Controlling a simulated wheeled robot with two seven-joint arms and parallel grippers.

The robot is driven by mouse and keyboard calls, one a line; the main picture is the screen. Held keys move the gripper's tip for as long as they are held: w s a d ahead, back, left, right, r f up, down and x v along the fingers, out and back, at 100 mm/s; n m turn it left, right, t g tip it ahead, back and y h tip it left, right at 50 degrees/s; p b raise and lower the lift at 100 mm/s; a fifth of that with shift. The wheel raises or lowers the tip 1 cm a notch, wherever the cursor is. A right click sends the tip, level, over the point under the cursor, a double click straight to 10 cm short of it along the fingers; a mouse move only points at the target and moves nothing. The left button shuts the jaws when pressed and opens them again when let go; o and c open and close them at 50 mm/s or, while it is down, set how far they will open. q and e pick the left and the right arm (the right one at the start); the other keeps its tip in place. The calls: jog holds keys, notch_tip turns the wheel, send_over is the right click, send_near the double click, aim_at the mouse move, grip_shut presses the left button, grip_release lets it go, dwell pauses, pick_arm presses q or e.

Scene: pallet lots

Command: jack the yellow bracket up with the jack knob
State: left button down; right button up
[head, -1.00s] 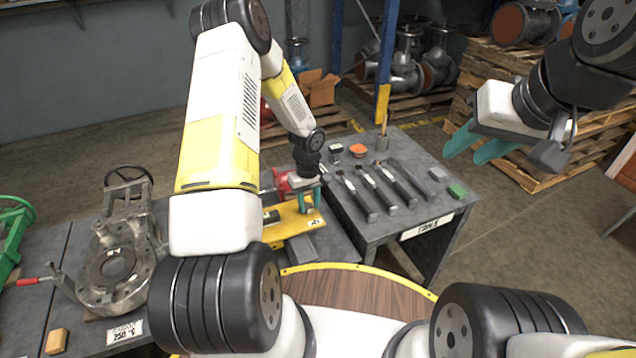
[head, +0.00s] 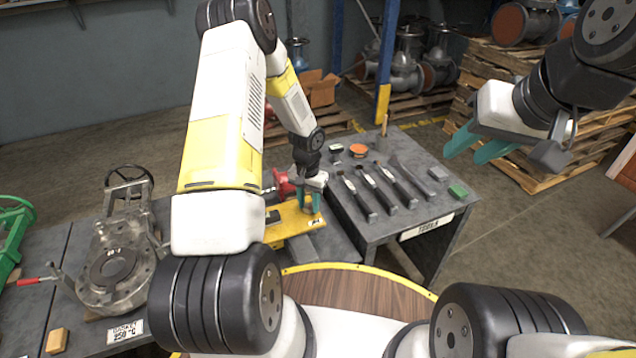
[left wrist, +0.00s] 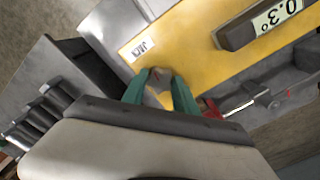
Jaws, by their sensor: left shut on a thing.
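The yellow bracket (head: 285,228) is a flat yellow plate at the near end of the middle bench. It also fills the upper part of the left wrist view (left wrist: 190,50), with a JACK label. A dark level (left wrist: 245,28) on it reads 0.3°. My left gripper (head: 309,202) points down at the bracket's right end. Its green fingers are shut on the jack knob (left wrist: 159,88), a small greyish piece largely hidden between them. My right gripper (head: 478,147) hangs in the air at the right, its green fingers apart and empty.
A red-handled clamp (left wrist: 210,108) is close by the left fingers. A metal valve body (head: 112,268) sits on the left bench. Pallets (head: 525,150) stand behind.

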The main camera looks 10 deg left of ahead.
aim_at(308, 206)
pick_arm(q)
jog(key=m, duration=0.6)
jog(key=shift+m, duration=0.3)
jog(key=m, duration=0.6)
jog(key=shift+f+m, duration=0.1)
jog(key=shift+m, duration=0.2)
jog(key=c, duration=1)
grip_release()
jog(key=shift+o, duration=0.2)
jog(key=shift+w, duration=0.1)
notch_tip(308, 206, up, 8)
jog(key=shift+f, duration=0.1)
